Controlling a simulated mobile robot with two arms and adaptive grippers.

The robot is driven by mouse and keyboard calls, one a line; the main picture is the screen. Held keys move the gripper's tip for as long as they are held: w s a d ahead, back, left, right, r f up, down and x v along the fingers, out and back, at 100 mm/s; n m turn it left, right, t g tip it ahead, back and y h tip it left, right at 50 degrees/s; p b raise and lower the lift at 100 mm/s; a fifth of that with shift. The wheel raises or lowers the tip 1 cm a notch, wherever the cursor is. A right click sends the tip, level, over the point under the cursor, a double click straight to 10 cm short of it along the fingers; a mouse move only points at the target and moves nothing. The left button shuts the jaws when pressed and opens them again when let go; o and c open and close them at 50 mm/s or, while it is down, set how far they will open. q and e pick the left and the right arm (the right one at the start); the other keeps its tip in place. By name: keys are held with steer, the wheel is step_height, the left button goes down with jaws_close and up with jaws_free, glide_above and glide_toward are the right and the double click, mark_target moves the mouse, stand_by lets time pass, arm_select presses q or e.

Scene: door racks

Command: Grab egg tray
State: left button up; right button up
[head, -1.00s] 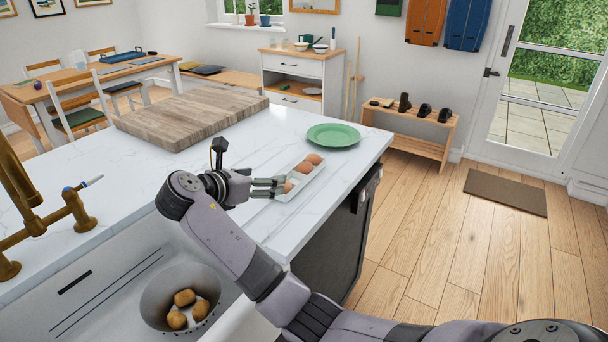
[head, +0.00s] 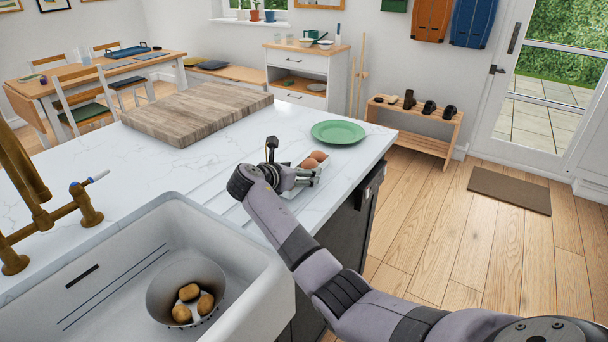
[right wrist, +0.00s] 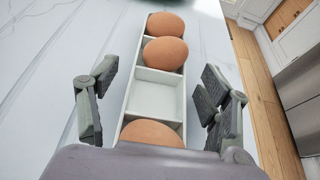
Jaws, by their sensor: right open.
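The white egg tray (right wrist: 157,92) lies on the white marble counter and holds brown eggs. In the right wrist view, two eggs (right wrist: 165,52) sit at the far end, one compartment is empty, and another egg (right wrist: 151,133) is at the near end. In the head view, the far end of the tray (head: 322,169) shows beyond my right gripper (head: 312,176). In the right wrist view, my right gripper (right wrist: 150,97) is open, with one finger on each side of the tray and gaps between. My left gripper is not in view.
A green plate (head: 339,132) lies beyond the tray. A wooden cutting board (head: 195,112) is on the counter to the left. The sink (head: 250,262) holds a colander (head: 163,290) with potatoes. The counter's right edge is close to the tray.

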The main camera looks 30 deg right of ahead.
steer(key=shift+w+d+f, duration=0.2)
steer(key=shift+w+d, duration=0.05)
steer(key=shift+d, duration=0.25)
steer(key=shift+c, duration=0.6)
steer(key=c, duration=1.1)
steer(key=shift+c, duration=0.2)
steer(key=shift+r, duration=0.15)
